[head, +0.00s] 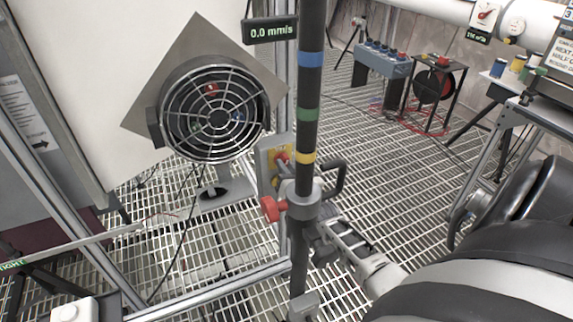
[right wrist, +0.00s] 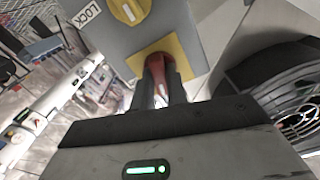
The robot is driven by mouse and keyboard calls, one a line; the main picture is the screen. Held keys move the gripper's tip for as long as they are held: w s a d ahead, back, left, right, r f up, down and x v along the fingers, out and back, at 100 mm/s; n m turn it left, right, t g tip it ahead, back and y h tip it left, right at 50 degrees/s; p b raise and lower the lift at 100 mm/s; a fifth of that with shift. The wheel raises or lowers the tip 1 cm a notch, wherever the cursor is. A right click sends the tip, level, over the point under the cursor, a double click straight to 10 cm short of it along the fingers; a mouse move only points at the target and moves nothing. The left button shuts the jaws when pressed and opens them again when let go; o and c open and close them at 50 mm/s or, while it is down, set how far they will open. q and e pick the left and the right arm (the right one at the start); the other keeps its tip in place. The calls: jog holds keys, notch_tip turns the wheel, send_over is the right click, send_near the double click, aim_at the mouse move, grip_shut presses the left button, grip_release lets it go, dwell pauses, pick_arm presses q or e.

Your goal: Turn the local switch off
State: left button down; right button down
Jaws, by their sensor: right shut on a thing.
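The local switch is a grey box with a yellow plate and a red handle. In the right wrist view the red handle (right wrist: 158,66) stands out from the yellow plate (right wrist: 184,56), between the fingers of my right gripper (right wrist: 163,94), which is shut on it. The grey switch box (right wrist: 187,18) carries a yellow part and a LOCK label above. In the head view the switch box (head: 264,160) is partly hidden by a dark pole. My right arm reaches in from the right; the fingertips are hidden behind the pole and its clamp. My left gripper is not in view.
A caged fan (head: 212,110) is left of the switch.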

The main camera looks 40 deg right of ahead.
jog(key=n, duration=0.3)
jog(key=shift+f, duration=0.1)
dwell(0.4)
jog(key=c, duration=1.4)
grip_release()
